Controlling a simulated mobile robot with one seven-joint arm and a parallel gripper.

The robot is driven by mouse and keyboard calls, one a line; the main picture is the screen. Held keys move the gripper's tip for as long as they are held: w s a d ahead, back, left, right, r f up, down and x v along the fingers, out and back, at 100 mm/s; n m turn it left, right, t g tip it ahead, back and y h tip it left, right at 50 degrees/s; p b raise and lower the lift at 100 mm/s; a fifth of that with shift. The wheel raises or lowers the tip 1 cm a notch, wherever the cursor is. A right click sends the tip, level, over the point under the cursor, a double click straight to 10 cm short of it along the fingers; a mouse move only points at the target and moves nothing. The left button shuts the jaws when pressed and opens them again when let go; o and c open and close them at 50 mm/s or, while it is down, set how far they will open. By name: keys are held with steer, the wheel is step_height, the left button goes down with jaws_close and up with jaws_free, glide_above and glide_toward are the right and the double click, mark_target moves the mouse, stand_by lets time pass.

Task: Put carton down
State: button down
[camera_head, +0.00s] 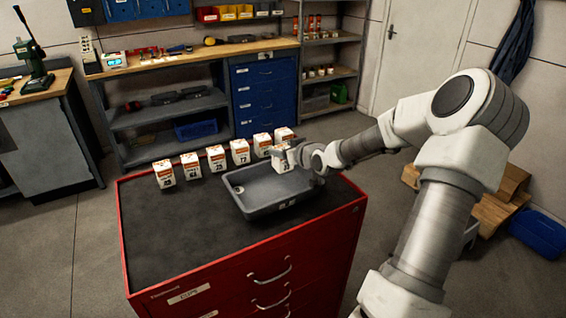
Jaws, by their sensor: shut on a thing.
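My gripper (297,155) is shut on a small white carton (281,161) with an orange top band and a dark number too small to read surely. It holds the carton upright at the back right of a grey tray (262,208). I cannot tell whether the carton touches the tray or hangs above it. Several like cartons stand in a slanting row behind the tray, from the left one (164,174) to the right one (284,136). The fingertips are partly hidden by the wrist and the carton.
The tray rests on a red tool cabinet (317,246) with a dark top; the top is clear at front left. A workbench (205,55) with blue drawers (265,95) and a shelf rack (331,70) stand behind. Wooden pieces (497,212) and a blue bin (540,234) lie on the floor at right.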

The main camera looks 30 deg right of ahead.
mark_target(283, 161)
steer(key=shift+f, duration=1.95)
steer(key=shift+b, duration=0.3)
steer(key=shift+f, duration=0.2)
steer(key=shift+c, duration=0.6)
jaws_free()
steer(key=shift+r, duration=0.15)
steer(key=shift+s+r, duration=0.15)
steer(key=shift+s, duration=0.1)
steer(key=p+v, duration=0.2)
steer(key=v, duration=0.9)
steer(key=shift+s, duration=0.3)
